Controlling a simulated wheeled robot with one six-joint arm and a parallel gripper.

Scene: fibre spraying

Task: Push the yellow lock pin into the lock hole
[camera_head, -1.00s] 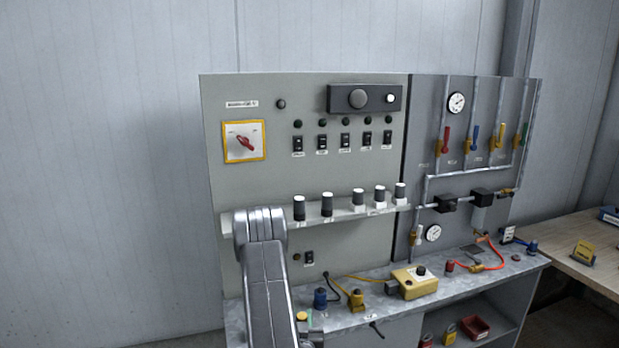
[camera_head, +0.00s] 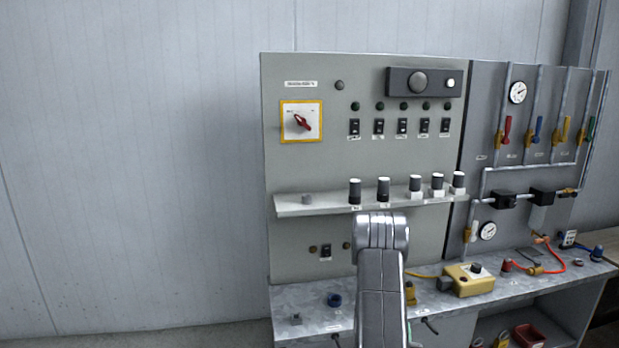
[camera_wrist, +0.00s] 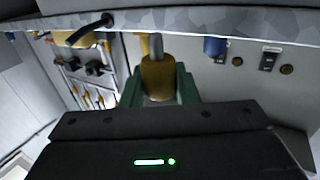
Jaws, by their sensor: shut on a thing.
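The yellow lock pin (camera_wrist: 158,78), a stubby yellow cylinder with a grey rod at its top in the picture, sits between the green fingers of my gripper (camera_wrist: 160,88) in the wrist view. My gripper is shut on it. In the head view a small yellow piece (camera_head: 410,293) shows beside my arm, near the bench front, and seems to be the same pin. My arm hides most of the gripper there. I cannot make out the lock hole or whether the pin touches it.
A narrow shelf (camera_head: 318,207) with several dark knobs lies above my arm. A blue part (camera_wrist: 215,47) is close to the pin.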

